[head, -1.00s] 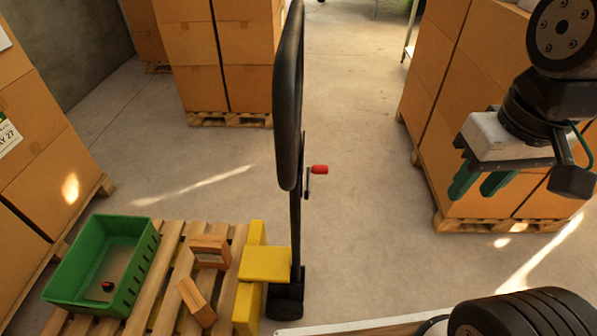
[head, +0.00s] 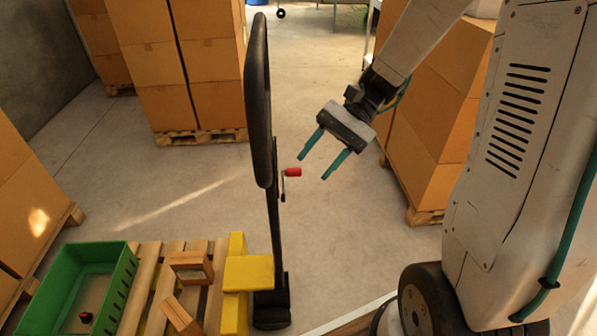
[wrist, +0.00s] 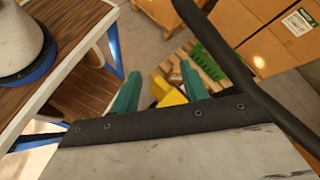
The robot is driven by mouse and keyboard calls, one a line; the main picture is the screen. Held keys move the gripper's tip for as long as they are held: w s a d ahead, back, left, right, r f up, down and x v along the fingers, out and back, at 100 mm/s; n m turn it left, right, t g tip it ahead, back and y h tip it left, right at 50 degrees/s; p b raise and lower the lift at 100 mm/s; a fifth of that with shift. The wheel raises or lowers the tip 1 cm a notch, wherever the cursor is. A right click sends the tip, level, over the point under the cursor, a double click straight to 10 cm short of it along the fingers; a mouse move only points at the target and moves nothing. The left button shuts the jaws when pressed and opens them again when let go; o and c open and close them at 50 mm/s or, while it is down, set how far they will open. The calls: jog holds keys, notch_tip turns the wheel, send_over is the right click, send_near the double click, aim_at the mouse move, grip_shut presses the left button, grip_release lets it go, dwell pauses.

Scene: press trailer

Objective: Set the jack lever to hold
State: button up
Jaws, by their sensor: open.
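The jack (head: 274,230) stands upright, a dark post with a tall black loop handle (head: 258,100) seen nearly edge-on. Its lever with a red knob (head: 293,172) sticks out to the right of the post, below the handle. A thin dark part hangs below the knob. My gripper (head: 314,168) is open and empty, its two teal fingers pointing down-left, just right of the red knob in the picture; I see no contact. In the wrist view the fingers (wrist: 160,70) are apart, with the jack's yellow part (wrist: 168,92) beyond them. I cannot make out the red knob there.
A wooden pallet (head: 150,258) at lower left bears a green crate (head: 125,268) and wooden blocks (head: 190,266). Stacked cartons (head: 205,70) stand behind and at right. A wood-topped table (wrist: 75,25) is left in the wrist view. Floor around the lever is clear.

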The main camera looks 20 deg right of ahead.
jog(key=w+d+f+m+t+y, duration=0.3)
jog(key=w+d+f+m+y, duration=0.1)
jog(key=w+f+m, duration=0.25)
jog(key=m+t+y, duration=0.2)
jog(key=m+t, duration=0.4)
send_near(299, 172)
jog(key=w+a, duration=0.2)
jog(key=shift+n, duration=0.25)
jog(key=x, duration=0.7)
jog(key=shift+a+f, duration=0.25)
jog(key=shift+f, duration=0.15)
grip_shut()
